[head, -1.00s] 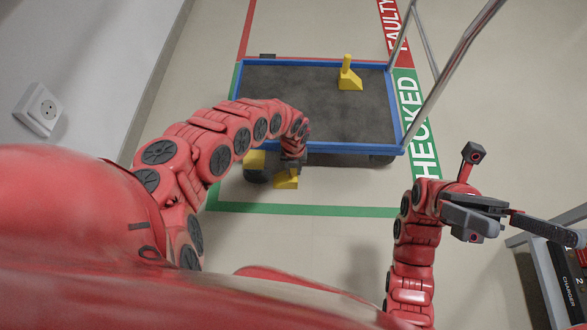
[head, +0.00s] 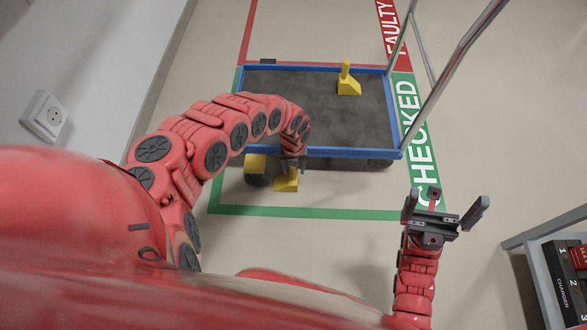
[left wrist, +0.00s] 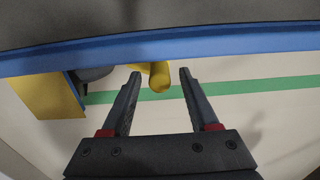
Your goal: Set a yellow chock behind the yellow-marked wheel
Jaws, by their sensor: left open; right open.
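One yellow chock (head: 286,182) stands on the floor at the near side of the blue-edged cart (head: 270,110), to the right of the wheel (head: 257,180) with the yellow marker (head: 255,162). My left gripper (head: 291,166) is over this chock, partly hidden by my arm. In the left wrist view my open fingers (left wrist: 160,78) have the chock's rounded yellow handle (left wrist: 159,80) between their tips, with gaps both sides. The yellow marker (left wrist: 46,96) and part of the dark wheel (left wrist: 95,74) show left. A second yellow chock (head: 348,84) stands on the deck. My right gripper (head: 442,205) is open and empty.
The cart's metal handle (head: 450,85) rises at its right. Green floor tape (head: 330,212) runs in front. A grey rack with chargers (head: 565,270) stands at the lower right, and a wall with a socket (head: 45,115) at the left.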

